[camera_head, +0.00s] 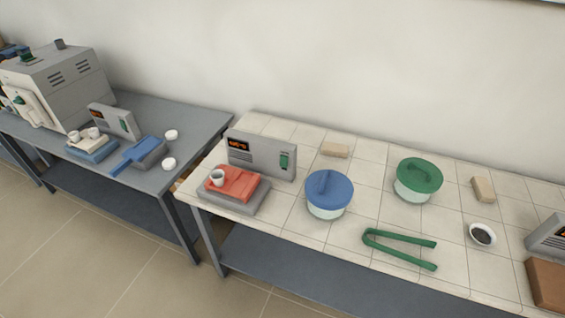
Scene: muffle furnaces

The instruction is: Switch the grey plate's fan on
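The grey plate (262,200) lies at the left end of the white tiled bench, with a red slab (243,183) on top of it and a small white crucible (217,177) on the slab. Behind it stands an upright grey panel (262,157) with an orange lit display (238,145) at its left and a green switch (284,160) at its right. The switch's position is too small to tell. No fan shows clearly. My gripper is not in view.
A blue-lidded pot (329,190), a green-lidded pot (418,176) and green tongs (400,248) occupy the tiled bench (300,225). The left bench holds a furnace (70,85), a blue plate (88,152) with its own panel (112,121), and a blue scoop (140,154).

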